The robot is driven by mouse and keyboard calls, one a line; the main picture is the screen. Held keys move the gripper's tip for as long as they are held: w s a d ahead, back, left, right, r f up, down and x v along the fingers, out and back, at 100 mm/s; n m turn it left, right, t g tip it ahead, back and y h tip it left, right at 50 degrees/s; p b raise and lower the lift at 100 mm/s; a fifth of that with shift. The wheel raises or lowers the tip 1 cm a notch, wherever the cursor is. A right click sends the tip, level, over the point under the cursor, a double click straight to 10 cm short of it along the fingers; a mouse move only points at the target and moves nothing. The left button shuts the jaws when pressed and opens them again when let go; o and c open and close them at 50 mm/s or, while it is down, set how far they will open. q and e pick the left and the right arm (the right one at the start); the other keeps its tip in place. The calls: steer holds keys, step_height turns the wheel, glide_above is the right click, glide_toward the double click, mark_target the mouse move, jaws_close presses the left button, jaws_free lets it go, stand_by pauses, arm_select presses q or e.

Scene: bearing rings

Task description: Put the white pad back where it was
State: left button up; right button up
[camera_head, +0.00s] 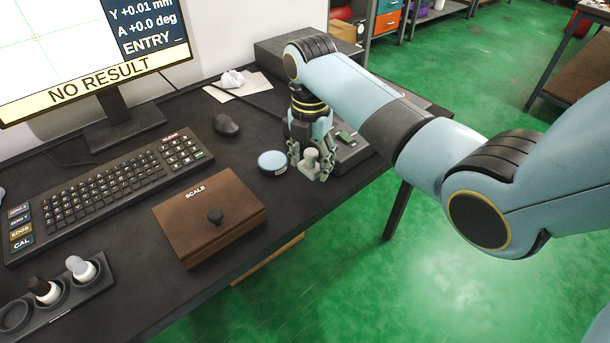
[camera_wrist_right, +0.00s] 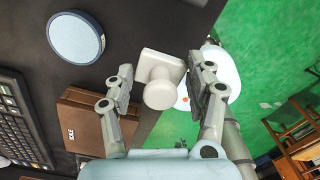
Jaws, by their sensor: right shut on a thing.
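The white pad (camera_head: 311,160) is a pale square plate with a round knob. My right gripper (camera_head: 311,169) is shut on it, near the table's front edge. In the right wrist view the pad (camera_wrist_right: 160,77) sits between the two fingers, with its knob toward the camera. The fingers hide part of its sides in the head view. I cannot tell whether its underside touches the table. My left gripper is in neither view.
A round pale-blue disc (camera_head: 272,162) lies left of my right gripper. A brown SCALE box (camera_head: 225,207), keyboard (camera_head: 120,180) and mouse (camera_head: 226,125) stand further left. A crumpled white cloth (camera_head: 232,79) lies behind. A dark device with a green part (camera_head: 345,138) is close right.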

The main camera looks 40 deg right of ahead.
mark_target(305, 183)
steer(key=shift+w+d+f, duration=0.1)
steer(key=shift+w+f, duration=0.55)
steer(key=shift+w, duration=0.3)
step_height(305, 183, down, 4)
steer(key=shift+w+f+b, duration=0.1)
steer(key=shift+b, duration=0.55)
steer(key=o, duration=1.2)
step_height(305, 183, up, 12)
steer(key=shift+r+p, duration=0.15)
steer(key=shift+p, duration=0.95)
